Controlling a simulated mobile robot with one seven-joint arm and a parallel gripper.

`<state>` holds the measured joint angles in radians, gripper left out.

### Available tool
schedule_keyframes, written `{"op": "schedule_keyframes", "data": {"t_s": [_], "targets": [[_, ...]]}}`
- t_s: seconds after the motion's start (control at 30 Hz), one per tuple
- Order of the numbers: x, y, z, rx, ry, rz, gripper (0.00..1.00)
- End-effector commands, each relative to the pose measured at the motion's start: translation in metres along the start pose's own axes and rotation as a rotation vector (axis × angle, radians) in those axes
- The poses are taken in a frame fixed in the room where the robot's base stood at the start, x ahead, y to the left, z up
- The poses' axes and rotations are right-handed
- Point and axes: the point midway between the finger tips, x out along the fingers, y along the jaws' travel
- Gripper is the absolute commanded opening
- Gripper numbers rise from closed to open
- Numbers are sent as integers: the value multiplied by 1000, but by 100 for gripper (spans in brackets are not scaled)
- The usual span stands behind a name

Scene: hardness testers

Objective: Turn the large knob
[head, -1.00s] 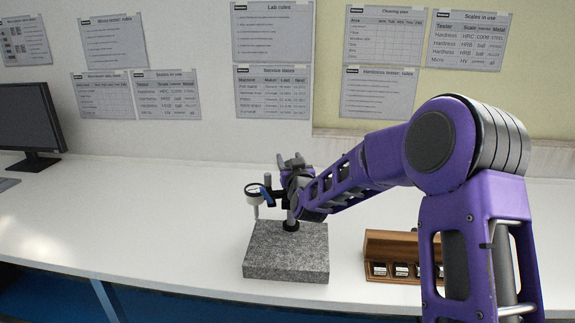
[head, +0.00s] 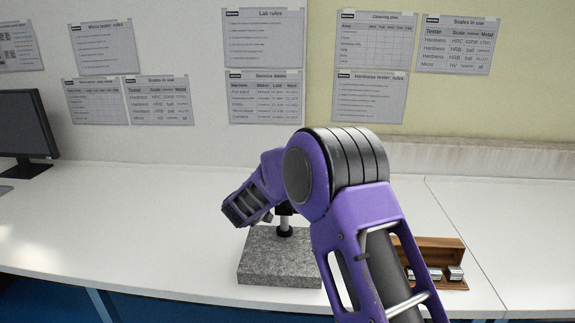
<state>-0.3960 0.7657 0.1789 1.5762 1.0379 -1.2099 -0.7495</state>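A grey granite base (head: 275,262) rests on the white bench, with a dark upright post (head: 285,222) standing at its rear. My purple arm crosses in front of the post's upper part. The dial gauge and any knob on the stand are hidden behind my arm, so I cannot make out the large knob. My forearm ends just left of the post, above the base's rear left. The fingers of my gripper do not show, and I cannot see whether they touch anything.
A wooden box (head: 452,248) with several metal blocks stands right of the base, partly behind my arm. A monitor (head: 24,128) stands at the far left. The bench (head: 130,225) is clear between the monitor and the base. Paper sheets hang on the wall.

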Motion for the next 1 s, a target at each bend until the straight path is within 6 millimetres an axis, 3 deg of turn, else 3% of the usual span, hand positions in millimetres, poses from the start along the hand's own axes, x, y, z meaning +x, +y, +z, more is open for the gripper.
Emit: {"op": "schedule_keyframes", "data": {"t_s": [0.53, 0.57, 0.7, 1.0], "targets": [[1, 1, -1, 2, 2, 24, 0], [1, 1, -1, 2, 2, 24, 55], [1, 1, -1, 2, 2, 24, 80], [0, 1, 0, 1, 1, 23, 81]]}}
